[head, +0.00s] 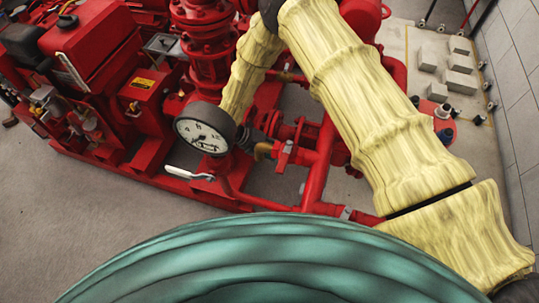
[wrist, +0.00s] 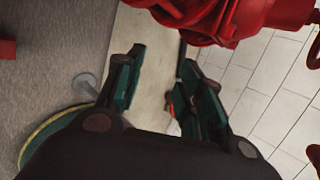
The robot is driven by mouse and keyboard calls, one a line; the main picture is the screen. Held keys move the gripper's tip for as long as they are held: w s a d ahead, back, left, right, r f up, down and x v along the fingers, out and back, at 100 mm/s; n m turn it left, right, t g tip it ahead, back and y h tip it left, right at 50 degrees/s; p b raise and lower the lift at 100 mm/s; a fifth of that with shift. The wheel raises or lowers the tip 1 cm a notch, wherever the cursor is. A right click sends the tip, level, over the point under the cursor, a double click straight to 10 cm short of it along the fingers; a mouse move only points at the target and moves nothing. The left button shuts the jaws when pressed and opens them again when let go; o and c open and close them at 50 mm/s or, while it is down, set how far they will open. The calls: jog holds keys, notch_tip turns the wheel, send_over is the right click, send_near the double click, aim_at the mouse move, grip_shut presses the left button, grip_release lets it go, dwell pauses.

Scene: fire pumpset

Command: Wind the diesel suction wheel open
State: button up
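My gripper (wrist: 162,58) is open in the wrist view, its two dark fingers with green pads apart and nothing between them. Beyond the fingertips is pale floor. A red flanged fitting (wrist: 215,18) crosses the top of the wrist view, apart from the fingers. A curved red rim (wrist: 314,48) is cut off at the right edge; I cannot tell whether it is the suction wheel. In the head view the red diesel pumpset (head: 95,45) fills the left and middle, and no wheel is clearly identifiable. My yellow-sleeved arm hides part of it, and my gripper is not visible there.
A round pressure gauge (head: 205,129) and a white-handled lever (head: 189,174) stand in front of the red pipes (head: 322,160). Pale blocks (head: 460,62) sit on a slab at the right, beside a tiled wall (head: 515,80). Grey floor is clear at the lower left.

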jog(key=shift+s+a+f+m+y, duration=0.15)
jog(key=shift+s+a, duration=0.1)
jog(key=shift+a, duration=0.2)
jog(key=shift+s+a+r+m+y, duration=0.1)
jog(key=shift+s+a, duration=0.15)
jog(key=shift+a, duration=0.2)
jog(key=shift+s+a+f+m+y, duration=0.15)
jog(key=shift+s+a, duration=0.1)
jog(key=shift+a, duration=0.2)
